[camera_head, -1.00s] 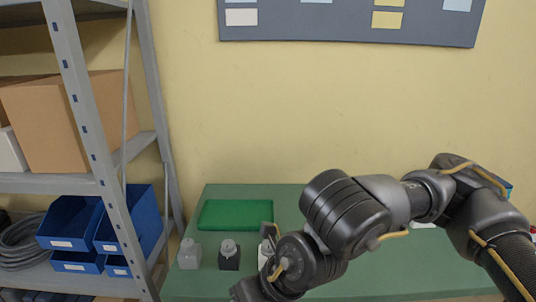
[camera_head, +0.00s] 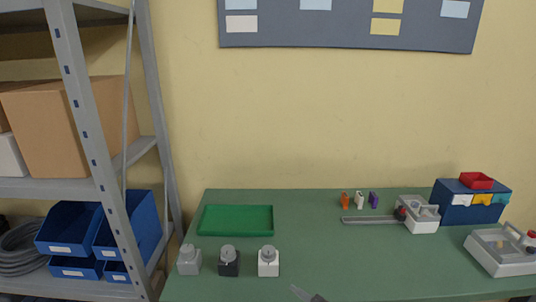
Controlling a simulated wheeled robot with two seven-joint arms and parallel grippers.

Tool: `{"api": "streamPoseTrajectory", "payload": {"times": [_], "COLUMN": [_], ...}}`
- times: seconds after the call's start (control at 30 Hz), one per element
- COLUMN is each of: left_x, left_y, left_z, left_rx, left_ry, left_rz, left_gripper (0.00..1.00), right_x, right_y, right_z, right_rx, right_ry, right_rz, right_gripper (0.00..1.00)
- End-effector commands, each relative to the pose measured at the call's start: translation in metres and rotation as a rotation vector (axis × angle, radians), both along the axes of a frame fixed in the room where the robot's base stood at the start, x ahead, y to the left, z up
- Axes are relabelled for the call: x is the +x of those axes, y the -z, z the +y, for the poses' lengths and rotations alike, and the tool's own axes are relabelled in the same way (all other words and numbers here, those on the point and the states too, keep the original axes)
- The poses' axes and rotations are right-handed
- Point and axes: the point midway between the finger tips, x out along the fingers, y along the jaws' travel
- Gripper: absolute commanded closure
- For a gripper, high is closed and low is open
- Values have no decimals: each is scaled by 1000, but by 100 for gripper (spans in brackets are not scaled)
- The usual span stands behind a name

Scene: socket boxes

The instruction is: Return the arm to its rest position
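A dark grey tip of my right gripper (camera_head: 308,295) shows at the bottom edge, low in front of the table's middle. The rest of that arm is out of view, and I cannot tell whether its fingers are open or shut. My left gripper is not in view. Three small socket boxes stand in a row on the green table: grey (camera_head: 189,260), black (camera_head: 229,262) and white (camera_head: 268,262). Each has a round grey piece on top. The gripper tip is apart from them, to the right of the white box.
A green tray (camera_head: 236,231) lies behind the boxes. Orange (camera_head: 345,200), white (camera_head: 360,200) and purple (camera_head: 373,200) pieces stand near a grey device (camera_head: 418,215). A blue drawer unit (camera_head: 470,214) and another device (camera_head: 502,250) are at right. The table's middle is clear.

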Motion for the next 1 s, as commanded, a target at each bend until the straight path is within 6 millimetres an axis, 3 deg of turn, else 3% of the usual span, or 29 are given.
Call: {"api": "streamPoseTrajectory", "payload": {"times": [0.03,0.1,0.23,0.4,0.67,0.8,1.0], "left_x": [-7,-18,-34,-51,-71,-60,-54], "left_y": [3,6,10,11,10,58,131], "left_z": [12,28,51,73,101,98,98], "left_rx": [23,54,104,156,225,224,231], "left_ry": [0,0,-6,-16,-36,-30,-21], "left_rz": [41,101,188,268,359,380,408], "left_gripper": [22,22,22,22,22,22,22], "right_x": [-11,-30,-73,-126,-205,-189,-182], "right_y": [33,71,125,167,202,247,320], "right_z": [-26,-62,-113,-158,-206,-203,-201], "right_rx": [13,22,21,10,-18,-28,-44], "right_ry": [97,228,417,586,783,773,771], "right_rz": [125,281,509,713,950,956,982], "right_gripper": [43,43,43,43,43,43,43]}}
